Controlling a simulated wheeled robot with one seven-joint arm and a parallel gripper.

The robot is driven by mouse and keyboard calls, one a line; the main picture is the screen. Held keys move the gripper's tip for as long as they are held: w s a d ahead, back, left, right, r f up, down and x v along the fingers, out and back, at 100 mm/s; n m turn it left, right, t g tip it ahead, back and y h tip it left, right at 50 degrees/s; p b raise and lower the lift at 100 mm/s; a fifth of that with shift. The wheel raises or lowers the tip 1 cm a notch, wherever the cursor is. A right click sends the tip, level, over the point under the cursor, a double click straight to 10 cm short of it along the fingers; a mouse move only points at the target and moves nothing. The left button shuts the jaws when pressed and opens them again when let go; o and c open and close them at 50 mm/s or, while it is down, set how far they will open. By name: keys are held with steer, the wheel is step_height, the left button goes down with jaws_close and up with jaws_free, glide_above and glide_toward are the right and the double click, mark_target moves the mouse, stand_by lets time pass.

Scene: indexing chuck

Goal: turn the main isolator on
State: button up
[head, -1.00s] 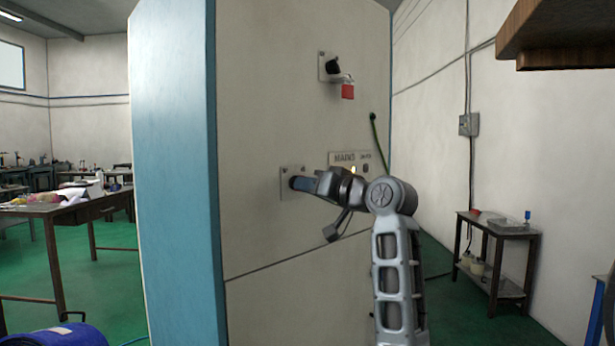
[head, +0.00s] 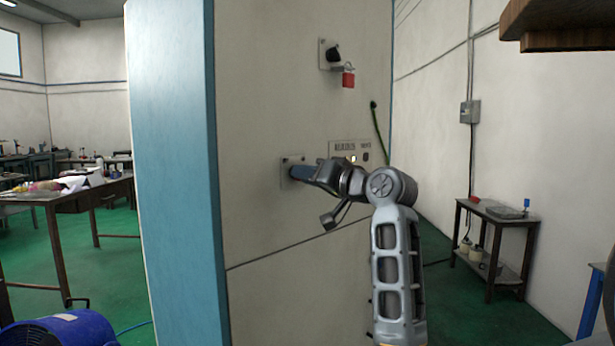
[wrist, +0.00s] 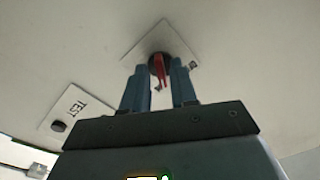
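The isolator switch is a red handle (wrist: 161,70) on a round black base, on a square pale plate (wrist: 143,50). In the wrist view my gripper (wrist: 159,80) has one blue-grey finger on each side of the handle, with narrow gaps beside it. Small lettering on the plate is too small to read. In the head view the same plate (head: 286,181) is on the cabinet face, and my gripper (head: 294,172) reaches it from the right. The fingers hide the handle there. A label plate (head: 342,148), apparently reading MAINS, has a lit lamp (head: 353,158).
Higher on the cabinet (head: 255,80), a black knob (head: 333,52) has a red padlock (head: 348,77) below it. A TEST plate with a black button (wrist: 58,126) is left in the wrist view. A green cable (head: 377,125) hangs near the cabinet's right edge. A small table (head: 490,215) stands right.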

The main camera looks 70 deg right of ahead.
steer(key=shift+o, duration=0.5)
steer(key=shift+s, duration=0.1)
steer(key=b+v, duration=0.1)
steer(key=v, duration=0.6)
steer(key=shift+s, duration=0.35)
steer(key=shift+a, duration=0.15)
